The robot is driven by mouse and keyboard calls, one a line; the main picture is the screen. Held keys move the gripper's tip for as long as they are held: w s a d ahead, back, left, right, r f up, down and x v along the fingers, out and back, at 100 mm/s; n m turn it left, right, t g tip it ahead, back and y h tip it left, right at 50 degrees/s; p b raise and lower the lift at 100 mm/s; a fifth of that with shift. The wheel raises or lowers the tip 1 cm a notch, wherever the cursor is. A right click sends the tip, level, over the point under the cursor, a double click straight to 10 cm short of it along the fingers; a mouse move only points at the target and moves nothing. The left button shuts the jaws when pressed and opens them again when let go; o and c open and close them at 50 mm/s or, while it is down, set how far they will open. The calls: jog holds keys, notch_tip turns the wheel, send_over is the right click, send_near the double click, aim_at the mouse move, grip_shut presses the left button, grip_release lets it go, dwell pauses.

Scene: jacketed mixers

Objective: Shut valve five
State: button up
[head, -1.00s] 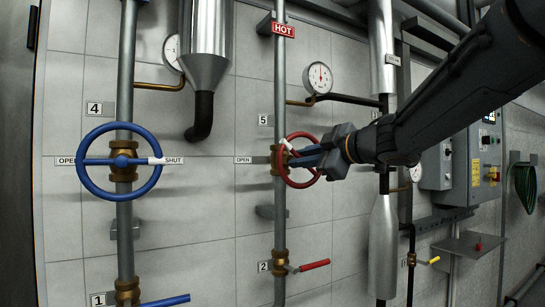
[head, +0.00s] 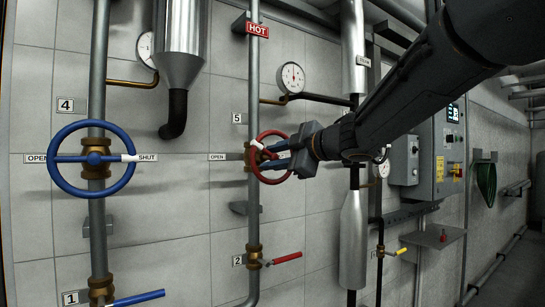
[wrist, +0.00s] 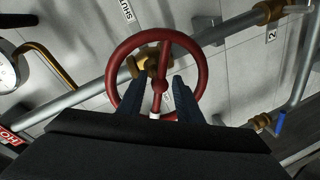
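Valve five is the red handwheel (head: 284,178) on the vertical pipe beside the "5" tag (head: 237,118). A brass body (head: 250,157) is behind it, with an OPEN label (head: 218,157) on its left. Its white spoke tip (head: 257,144) points up and left, towards OPEN. In the wrist view the red wheel (wrist: 203,75) has its white tip (wrist: 155,115) on the side away from the SHUT label (wrist: 127,10). My gripper (wrist: 160,82) is open at the wheel, its two dark fingers on either side of a spoke with gaps visible. Its SHUT label is hidden in the head view.
A blue handwheel (head: 60,183) tagged 4 is on the left pipe, its white tip towards SHUT. Below are a red lever (head: 287,258) tagged 2 and a blue lever (head: 138,298) tagged 1. A pressure gauge (head: 291,77) and insulated pipe (head: 353,240) flank my arm.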

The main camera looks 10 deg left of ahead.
jog(key=shift+r, duration=0.1)
jog(key=shift+s+d, duration=0.1)
jog(key=b+v, duration=0.1)
jog(key=v, duration=0.6)
jog(key=shift+d+b, duration=0.2)
jog(key=shift+b, duration=0.1)
jog(key=shift+s, duration=0.15)
jog(key=shift+c, duration=0.4)
